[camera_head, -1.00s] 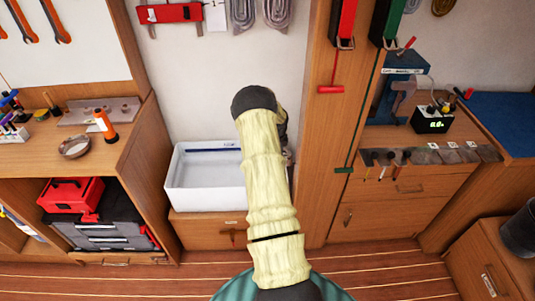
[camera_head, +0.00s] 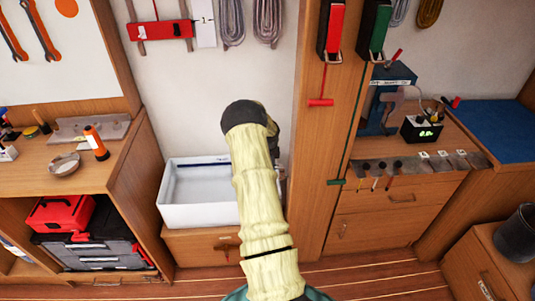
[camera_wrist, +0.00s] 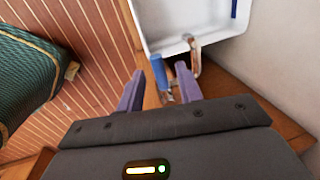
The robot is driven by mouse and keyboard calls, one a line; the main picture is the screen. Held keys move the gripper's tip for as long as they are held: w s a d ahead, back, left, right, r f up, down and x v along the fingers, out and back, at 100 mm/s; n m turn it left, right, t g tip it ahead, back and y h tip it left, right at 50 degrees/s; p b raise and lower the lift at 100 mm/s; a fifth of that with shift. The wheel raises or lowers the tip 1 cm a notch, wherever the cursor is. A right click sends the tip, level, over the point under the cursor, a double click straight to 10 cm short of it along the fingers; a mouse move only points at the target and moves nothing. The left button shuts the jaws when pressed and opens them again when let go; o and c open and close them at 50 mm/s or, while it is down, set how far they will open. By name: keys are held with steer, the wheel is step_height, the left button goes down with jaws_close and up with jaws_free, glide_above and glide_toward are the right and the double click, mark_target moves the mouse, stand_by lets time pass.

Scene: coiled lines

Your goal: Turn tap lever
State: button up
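The white sink (camera_head: 172,215) stands against the wall in the head view; my arm covers its right side and hides the tap there. In the wrist view the sink (camera_wrist: 150,40) is at the top, with a brown metal tap (camera_wrist: 194,58) at its near edge. A blue lever (camera_wrist: 159,72) stands beside the tap. My gripper (camera_wrist: 159,78) is open, with its two purple fingers apart. The blue lever shows between the fingertips in the picture; I cannot tell whether either finger touches it.
A wooden post (camera_head: 318,200) with red and green handles is right of the sink. A workbench (camera_head: 95,172) with a bowl and toolboxes is at left. A drawer cabinet (camera_head: 385,222) is at right. A dark green ribbed object (camera_wrist: 30,80) lies left in the wrist view. The striped floor is clear.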

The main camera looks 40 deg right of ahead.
step_height(320, 180, up, 17)
steer(key=s+a+b, duration=0.1)
steer(key=s+a, duration=0.1)
steer(key=shift+s+f, duration=0.2)
steer(key=shift+s, duration=0.1)
steer(key=shift+a, duration=0.1)
steer(key=s+a+r+n+y+p, duration=0.1)
steer(key=s+a+r+n, duration=0.15)
steer(key=a+n, duration=0.6)
steer(key=s+a+r+n+p, duration=0.1)
steer(key=a+r+n, duration=0.25)
steer(key=a, duration=1.05)
steer(key=s+a+r+n+t+p, duration=0.1)
steer(key=s+a+n, duration=1.1)
steer(key=a+n, duration=0.2)
steer(key=a, duration=0.2)
steer(key=shift+s+a+r+p, duration=0.35)
steer(key=shift+p, duration=0.05)
steer(key=shift+a, duration=0.1)
